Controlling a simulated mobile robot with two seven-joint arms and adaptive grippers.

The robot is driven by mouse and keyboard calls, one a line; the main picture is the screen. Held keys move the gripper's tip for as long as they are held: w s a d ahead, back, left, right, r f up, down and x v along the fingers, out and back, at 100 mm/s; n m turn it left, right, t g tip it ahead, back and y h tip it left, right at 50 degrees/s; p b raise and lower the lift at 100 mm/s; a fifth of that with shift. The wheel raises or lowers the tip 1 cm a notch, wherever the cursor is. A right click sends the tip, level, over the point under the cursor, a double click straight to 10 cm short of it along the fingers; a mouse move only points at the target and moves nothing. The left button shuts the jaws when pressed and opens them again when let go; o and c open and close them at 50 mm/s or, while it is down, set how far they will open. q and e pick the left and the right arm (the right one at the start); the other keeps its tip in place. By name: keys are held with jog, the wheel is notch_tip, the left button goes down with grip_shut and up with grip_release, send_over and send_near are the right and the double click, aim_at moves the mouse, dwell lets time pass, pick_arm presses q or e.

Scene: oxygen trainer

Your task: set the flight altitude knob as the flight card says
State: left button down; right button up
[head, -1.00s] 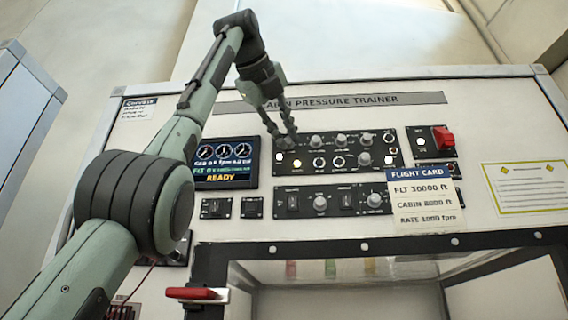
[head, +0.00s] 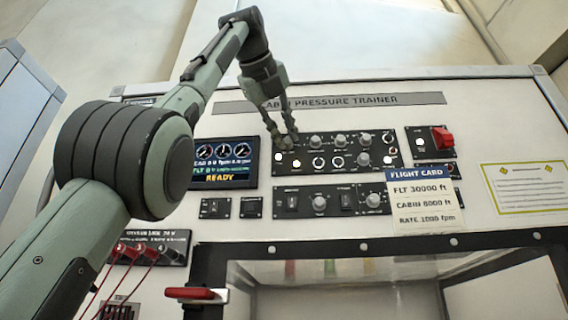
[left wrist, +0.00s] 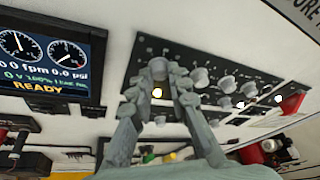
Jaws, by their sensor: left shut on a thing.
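The flight card (head: 420,200) on the trainer's front reads FLT 30000 ft, CABIN 8000 ft, RATE 1000 fpm. My left gripper (head: 284,141) is at the upper left corner of the black knob panel (head: 350,171). In the left wrist view my gripper (left wrist: 172,90) is shut on a grey knob (left wrist: 158,69), the leftmost of the panel's upper row. The fingers hide most of this knob in the head view, and its pointer cannot be read. The display (head: 224,162) shows dials and READY; its FLT line is too blurred to read. My right gripper is not in view.
Other knobs (head: 340,140) stand close to the right of the held one. A red guarded switch (head: 442,138) is farther right. A panel with red leads (head: 150,248) is at lower left, and a red handle (head: 196,293) is below.

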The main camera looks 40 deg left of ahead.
pick_arm(q)
jog(key=c, duration=1.4)
grip_release()
jog(key=shift+c, duration=0.2)
jog(key=shift+s, duration=0.1)
jog(key=shift+s+d+r, duration=0.15)
jog(key=shift+s, duration=0.15)
jog(key=s+d, duration=0.4)
jog(key=s, duration=0.9)
jog(key=shift+s+r, duration=0.2)
jog(key=shift+r, duration=0.05)
jog(key=shift+d, duration=0.1)
